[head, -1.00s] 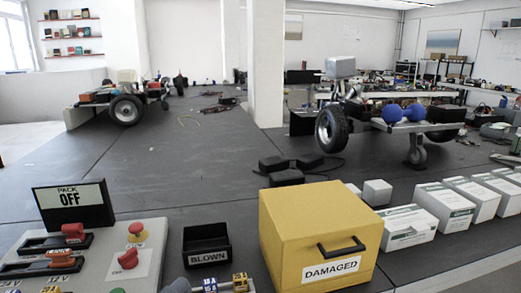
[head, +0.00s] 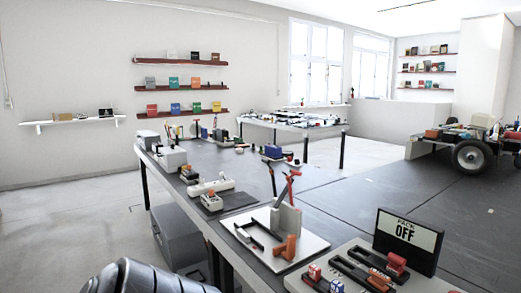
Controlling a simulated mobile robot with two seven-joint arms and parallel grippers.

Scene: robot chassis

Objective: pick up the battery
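I cannot make out anything that is clearly the battery in the head view. A small blue block (head: 273,151) stands on the long dark workbench (head: 240,200), but it is too small to identify. A ribbed dark grey part of my arm shows at the bottom left edge. Neither of my grippers is in view.
A white board (head: 268,246) with a grey upright and an orange bracket (head: 286,248) lies beside the panel. A power strip (head: 210,187) and small devices line the bench's left edge. Wall shelves (head: 180,87) and a second table (head: 300,125) are behind. Open floor lies left.

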